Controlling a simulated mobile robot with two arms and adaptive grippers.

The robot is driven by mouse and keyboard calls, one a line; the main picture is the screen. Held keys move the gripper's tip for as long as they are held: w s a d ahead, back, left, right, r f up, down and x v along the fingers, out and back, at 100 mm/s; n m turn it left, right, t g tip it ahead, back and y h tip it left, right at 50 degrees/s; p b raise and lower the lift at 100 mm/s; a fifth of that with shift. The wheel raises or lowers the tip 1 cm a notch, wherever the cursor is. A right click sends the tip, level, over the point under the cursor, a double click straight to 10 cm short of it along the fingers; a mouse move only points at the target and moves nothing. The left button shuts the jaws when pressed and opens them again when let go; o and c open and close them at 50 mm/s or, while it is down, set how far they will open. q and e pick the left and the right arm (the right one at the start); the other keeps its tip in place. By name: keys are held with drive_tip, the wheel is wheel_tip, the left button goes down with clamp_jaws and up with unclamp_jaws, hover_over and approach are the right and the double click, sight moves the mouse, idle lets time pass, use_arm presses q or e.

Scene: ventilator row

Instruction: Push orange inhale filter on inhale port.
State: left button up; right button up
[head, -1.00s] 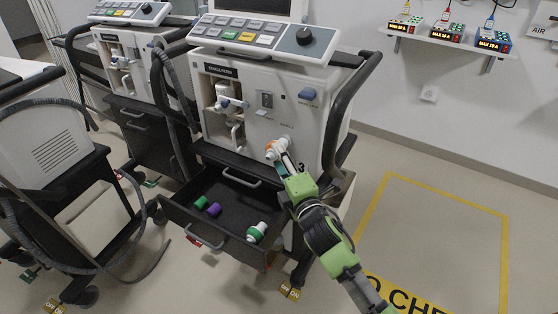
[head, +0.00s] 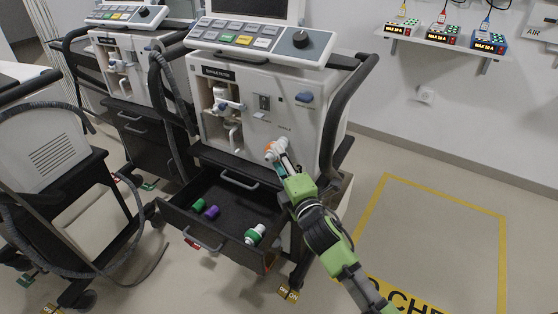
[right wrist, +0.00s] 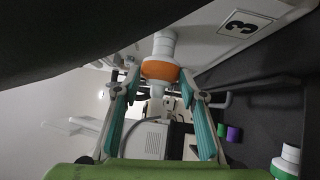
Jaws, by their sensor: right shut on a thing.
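The orange inhale filter (right wrist: 160,72) is a white piece with an orange band, held between the fingertips of my right gripper (right wrist: 158,88) in the right wrist view. In the head view the filter (head: 270,155) is against or very near the lower right front of the ventilator (head: 262,85), and my right gripper (head: 281,160) is shut on it. The filter's far white end points at the pale front panel in the right wrist view. The inhale port is hidden behind the filter, so I cannot tell how far they are joined. My left gripper is not in view.
Below, an open dark drawer (head: 228,226) holds a green-and-white filter (head: 255,235), a green piece (head: 199,205) and a purple piece (head: 212,212). A second ventilator (head: 123,60) stands at left. The floor at right is clear inside yellow lines.

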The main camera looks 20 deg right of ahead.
drive_tip(key=shift+d+r, duration=0.15)
drive_tip(key=o, duration=1.2)
drive_tip(key=shift+w, duration=0.1)
